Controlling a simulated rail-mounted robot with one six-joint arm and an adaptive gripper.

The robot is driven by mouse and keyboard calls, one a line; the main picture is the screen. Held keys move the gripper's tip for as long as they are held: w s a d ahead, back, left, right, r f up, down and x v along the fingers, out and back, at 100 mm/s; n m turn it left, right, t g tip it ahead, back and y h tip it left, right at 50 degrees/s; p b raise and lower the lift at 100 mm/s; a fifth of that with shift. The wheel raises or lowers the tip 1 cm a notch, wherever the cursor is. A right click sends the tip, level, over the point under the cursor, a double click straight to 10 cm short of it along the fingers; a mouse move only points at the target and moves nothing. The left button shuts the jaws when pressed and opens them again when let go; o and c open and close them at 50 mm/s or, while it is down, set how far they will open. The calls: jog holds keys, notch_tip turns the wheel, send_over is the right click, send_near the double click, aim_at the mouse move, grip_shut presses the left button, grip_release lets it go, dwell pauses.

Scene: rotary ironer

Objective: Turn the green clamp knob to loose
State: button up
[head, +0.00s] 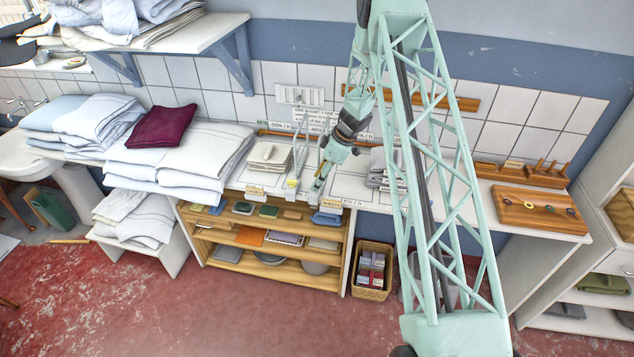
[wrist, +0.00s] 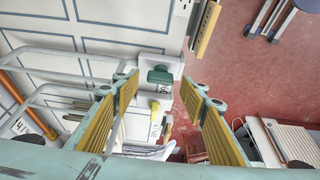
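The green clamp knob (wrist: 160,75) shows in the wrist view on a pale block at the edge of a white surface. It lies beyond my fingertips and appears between them, with a visible gap on both sides. My gripper (wrist: 160,82) is open and empty, its two yellow-padded fingers spread wide. In the head view my gripper (head: 318,182) points down over the white worktop's front edge. I cannot make out the knob in the head view. Whether it stands tight or loose cannot be told.
Bent grey tubes (wrist: 62,55) run close to my left finger in the wrist view. A yellow-tipped part (wrist: 154,122) sits near the knob. In the head view, a cloth stack (head: 269,155) lies left of my gripper, with shelves (head: 265,258) below.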

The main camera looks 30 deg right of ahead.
jog(key=v, duration=1)
jog(key=shift+r, duration=0.3)
jog(key=shift+s+d, duration=0.1)
dwell(0.4)
